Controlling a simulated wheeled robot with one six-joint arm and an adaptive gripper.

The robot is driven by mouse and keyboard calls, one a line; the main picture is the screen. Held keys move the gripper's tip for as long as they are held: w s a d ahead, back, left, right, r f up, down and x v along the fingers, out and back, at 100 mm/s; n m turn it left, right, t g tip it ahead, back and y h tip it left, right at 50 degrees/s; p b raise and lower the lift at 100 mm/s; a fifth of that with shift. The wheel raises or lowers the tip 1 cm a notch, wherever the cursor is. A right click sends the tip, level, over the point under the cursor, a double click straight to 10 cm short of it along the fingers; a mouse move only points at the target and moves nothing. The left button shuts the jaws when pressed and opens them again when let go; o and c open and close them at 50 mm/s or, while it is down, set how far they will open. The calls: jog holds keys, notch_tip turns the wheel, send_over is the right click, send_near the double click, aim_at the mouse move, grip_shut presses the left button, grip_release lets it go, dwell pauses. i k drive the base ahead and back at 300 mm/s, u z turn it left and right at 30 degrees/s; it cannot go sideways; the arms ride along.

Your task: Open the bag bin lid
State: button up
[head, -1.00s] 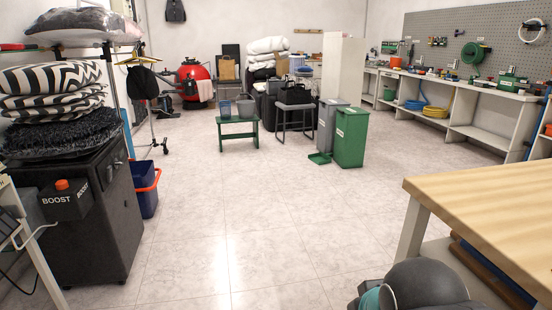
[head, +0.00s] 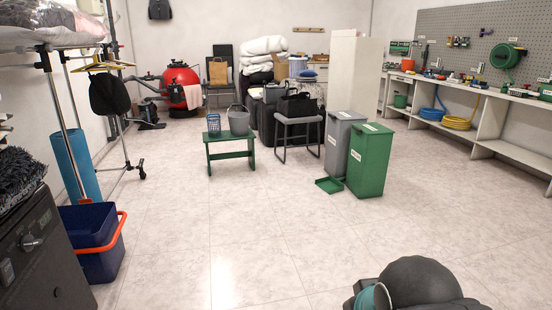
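Two tall bins stand side by side on the floor, right of the picture's middle in the head view. One is a grey bin (head: 335,148), the other a green bin (head: 366,163) in front and to its right. Both have flat tops that look shut. Each carries a small white label too small to read, so I cannot tell which is the bag bin. Part of my arm shows dark and rounded at the bottom edge, well short of the bins. My gripper's fingers are not in view.
A green dustpan (head: 329,185) lies on the floor at the foot of the bins. A grey stool (head: 298,122) and a green bench (head: 230,142) stand to their left. A blue tub (head: 93,240) is at the left. The tiled floor ahead is clear.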

aim_at(368, 129)
jog(key=i, duration=2.4)
jog(key=z, duration=0.85)
jog(key=i, duration=1.45)
jog(key=u, duration=0.95)
